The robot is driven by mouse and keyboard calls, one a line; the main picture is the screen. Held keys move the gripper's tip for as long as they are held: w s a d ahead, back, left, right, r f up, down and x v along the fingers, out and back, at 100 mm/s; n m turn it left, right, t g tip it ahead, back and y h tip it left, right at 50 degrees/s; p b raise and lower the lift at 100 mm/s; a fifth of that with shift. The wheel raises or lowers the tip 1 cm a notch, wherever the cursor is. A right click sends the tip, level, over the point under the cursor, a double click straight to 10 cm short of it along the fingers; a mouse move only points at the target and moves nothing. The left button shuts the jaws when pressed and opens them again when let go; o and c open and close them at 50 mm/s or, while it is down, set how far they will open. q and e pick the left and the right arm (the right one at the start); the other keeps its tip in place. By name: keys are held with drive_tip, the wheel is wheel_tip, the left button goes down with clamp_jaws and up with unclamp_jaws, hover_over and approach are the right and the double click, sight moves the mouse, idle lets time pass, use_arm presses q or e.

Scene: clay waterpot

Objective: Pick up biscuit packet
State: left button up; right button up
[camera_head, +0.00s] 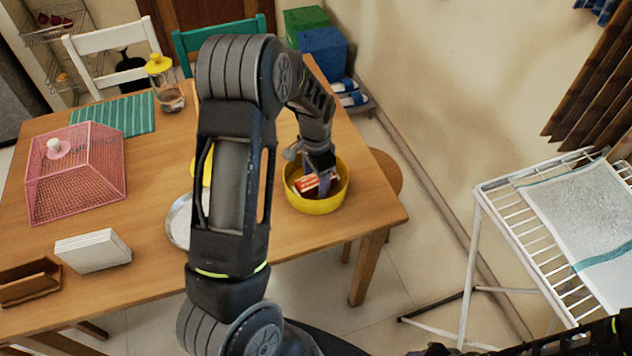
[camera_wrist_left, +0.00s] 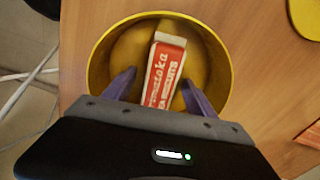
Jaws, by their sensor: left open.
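The biscuit packet (camera_head: 306,183) is red and white and lies inside a yellow bowl (camera_head: 318,206) near the right end of the wooden table. In the left wrist view the packet (camera_wrist_left: 165,72) stretches lengthwise between the fingers, inside the bowl's rim (camera_wrist_left: 97,68). My left gripper (camera_head: 318,184) reaches down into the bowl. In the left wrist view the gripper (camera_wrist_left: 152,86) is open, with one purple finger on each side of the packet. A gap shows on the left side; the right finger is close to the packet. I cannot tell whether it touches. My right gripper is not in view.
A pink mesh food cover (camera_head: 76,175), napkin holder (camera_head: 92,250), yellow-lidded jar (camera_head: 166,84) and green striped mat (camera_head: 112,115) are on the table's left half. A metal plate (camera_head: 180,222) is partly hidden behind my arm. A drying rack (camera_head: 560,230) stands right.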

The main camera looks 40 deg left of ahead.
use_arm(q)
clamp_jaws()
idle(0.8)
